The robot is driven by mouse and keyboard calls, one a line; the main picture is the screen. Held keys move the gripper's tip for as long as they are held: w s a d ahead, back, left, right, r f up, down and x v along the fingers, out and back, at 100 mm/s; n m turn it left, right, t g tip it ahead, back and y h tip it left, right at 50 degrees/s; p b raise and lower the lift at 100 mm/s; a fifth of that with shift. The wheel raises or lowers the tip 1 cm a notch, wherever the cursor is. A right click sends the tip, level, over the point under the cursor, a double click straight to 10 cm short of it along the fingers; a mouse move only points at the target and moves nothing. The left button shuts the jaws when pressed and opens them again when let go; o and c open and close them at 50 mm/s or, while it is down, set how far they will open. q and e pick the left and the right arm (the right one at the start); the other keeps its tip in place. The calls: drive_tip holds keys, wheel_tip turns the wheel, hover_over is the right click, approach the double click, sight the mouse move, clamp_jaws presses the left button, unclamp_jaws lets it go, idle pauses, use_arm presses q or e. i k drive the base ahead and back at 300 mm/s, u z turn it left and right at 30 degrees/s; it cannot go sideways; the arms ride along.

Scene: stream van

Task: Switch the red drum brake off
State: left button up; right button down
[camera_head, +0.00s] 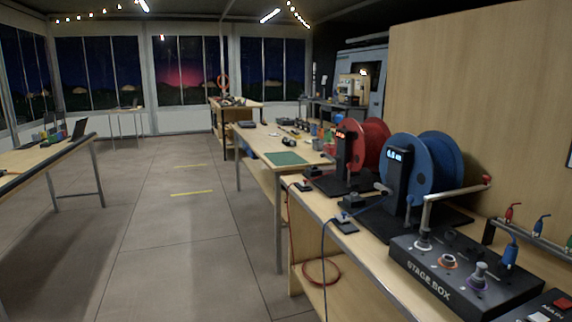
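The red drum (376,143) stands upright on a black base (330,184) on the wooden bench at the right. A black post (344,152) at its front carries a small lit orange display (341,134), too small to read. A small dark box (303,186) sits at the bench edge in front of the red drum. I cannot tell which part is the brake switch or how it is set. Neither of my grippers is in view.
A blue drum (408,163) with a crank arm (455,192) stands nearer, right of the red one. A black stage box (463,275) is in front. A red cable (322,272) and a blue cable (324,262) hang off the bench. The floor (185,235) to the left is clear.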

sight(349, 166)
drive_tip(key=u, duration=0.95)
drive_tip(key=i, duration=2.55)
drive_tip(key=z, duration=1.15)
